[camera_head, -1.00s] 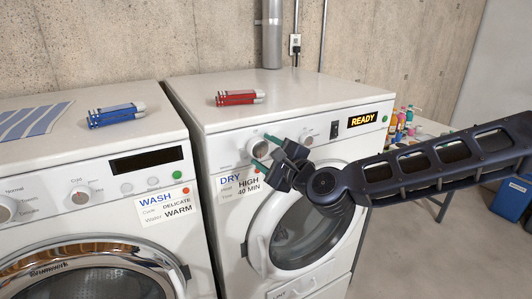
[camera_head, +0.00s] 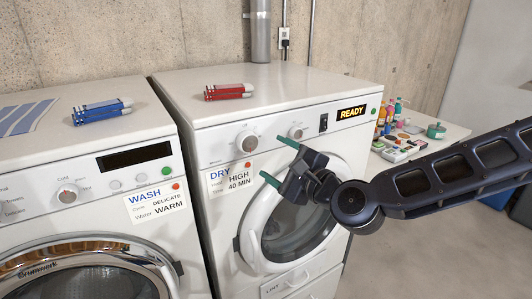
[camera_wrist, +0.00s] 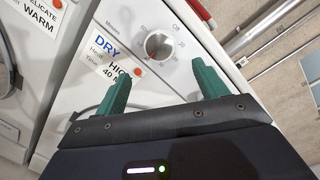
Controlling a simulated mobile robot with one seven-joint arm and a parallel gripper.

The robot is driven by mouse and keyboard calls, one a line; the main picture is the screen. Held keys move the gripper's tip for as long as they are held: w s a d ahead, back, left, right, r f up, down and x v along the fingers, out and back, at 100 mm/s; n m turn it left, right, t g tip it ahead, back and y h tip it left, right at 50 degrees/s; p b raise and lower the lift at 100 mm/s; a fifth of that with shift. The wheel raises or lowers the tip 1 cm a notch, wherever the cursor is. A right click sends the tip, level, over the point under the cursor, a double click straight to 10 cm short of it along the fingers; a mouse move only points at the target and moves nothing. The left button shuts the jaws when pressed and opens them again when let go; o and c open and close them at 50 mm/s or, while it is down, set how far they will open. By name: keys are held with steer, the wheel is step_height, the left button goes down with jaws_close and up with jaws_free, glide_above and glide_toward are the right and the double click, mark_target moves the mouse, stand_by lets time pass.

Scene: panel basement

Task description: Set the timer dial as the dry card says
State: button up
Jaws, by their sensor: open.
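The dry card (camera_head: 232,178) on the dryer front reads DRY, HIGH, 40 MIN; part of it also shows in the wrist view (camera_wrist: 112,62). The timer dial (camera_head: 247,140) is a round silver knob above and right of the card. In the wrist view the dial (camera_wrist: 160,45) has "Minutes" and "Off" printed around it; its exact setting is too small to read. My gripper (camera_head: 274,158) is open and empty, its green fingers in front of the dryer panel, right of and below the dial. In the wrist view the dial appears between the fingers, not touched.
A second dial (camera_head: 296,132), a black switch (camera_head: 323,122) and a READY display (camera_head: 352,112) are farther right on the dryer. A red object (camera_head: 228,92) lies on the dryer top. The washer (camera_head: 80,200) stands left, a cluttered table (camera_head: 455,133) right.

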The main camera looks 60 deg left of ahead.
steer(key=shift+w+d, duration=0.2)
steer(key=shift+d, duration=1.05)
